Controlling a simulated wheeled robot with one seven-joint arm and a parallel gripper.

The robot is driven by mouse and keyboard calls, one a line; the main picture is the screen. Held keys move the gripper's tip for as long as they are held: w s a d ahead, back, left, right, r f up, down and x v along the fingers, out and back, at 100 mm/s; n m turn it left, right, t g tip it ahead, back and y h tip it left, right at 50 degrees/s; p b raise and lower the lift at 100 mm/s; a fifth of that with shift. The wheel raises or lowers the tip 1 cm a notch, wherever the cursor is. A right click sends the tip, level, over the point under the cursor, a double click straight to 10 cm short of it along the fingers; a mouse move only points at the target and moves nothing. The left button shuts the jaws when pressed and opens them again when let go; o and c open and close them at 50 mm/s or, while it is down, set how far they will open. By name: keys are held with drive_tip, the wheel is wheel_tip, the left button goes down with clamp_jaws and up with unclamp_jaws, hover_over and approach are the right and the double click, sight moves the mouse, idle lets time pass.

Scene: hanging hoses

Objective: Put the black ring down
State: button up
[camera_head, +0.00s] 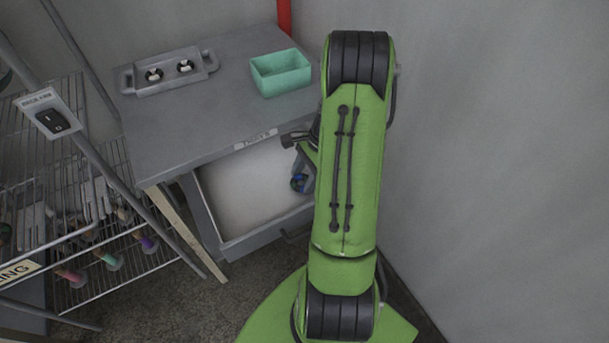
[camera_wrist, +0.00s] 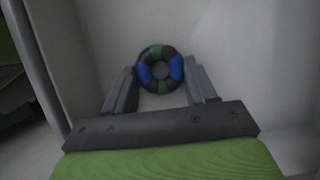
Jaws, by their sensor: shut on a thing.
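A ring (camera_wrist: 160,69) with black, green and blue segments sits between the two grey fingers of my gripper (camera_wrist: 160,85) in the wrist view. My gripper is shut on it. In the head view the ring (camera_head: 298,183) shows at the right side of the open drawer (camera_head: 222,240), below my gripper (camera_head: 301,172). The drawer has a pale, bare-looking floor. My green arm hides part of its right side. I cannot tell whether the ring touches the drawer floor.
A grey tray (camera_head: 135,84) with two small black-and-white round pieces stands on the grey table (camera_head: 190,125). A teal bin (camera_head: 281,82) stands at the table's right. A wire rack (camera_head: 112,250) with several colored-ended items is at left. A wall stands at right.

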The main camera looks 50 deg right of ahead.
drive_tip(key=o, duration=1)
drive_tip(key=shift+o, duration=0.2)
drive_tip(key=p+v, duration=0.5)
drive_tip(key=v, duration=0.7)
drive_tip(key=w+a+r+n+h, duration=0.1)
drive_tip(key=w+a+r+n, duration=0.15)
drive_tip(key=a+r, duration=0.25)
drive_tip(key=a+r+n+h, duration=0.2)
drive_tip(key=a+r+n, duration=0.5)
drive_tip(key=a, duration=0.2)
drive_tip(key=s+a+r+n+t+h, duration=0.1)
drive_tip(key=s+a+r+n+t, duration=0.3)
drive_tip(key=s+a+n, duration=0.7)
drive_tip(key=shift+s+a+n, duration=0.3)
drive_tip(key=shift+s+n, duration=0.05)
drive_tip(key=shift+s, duration=0.15)
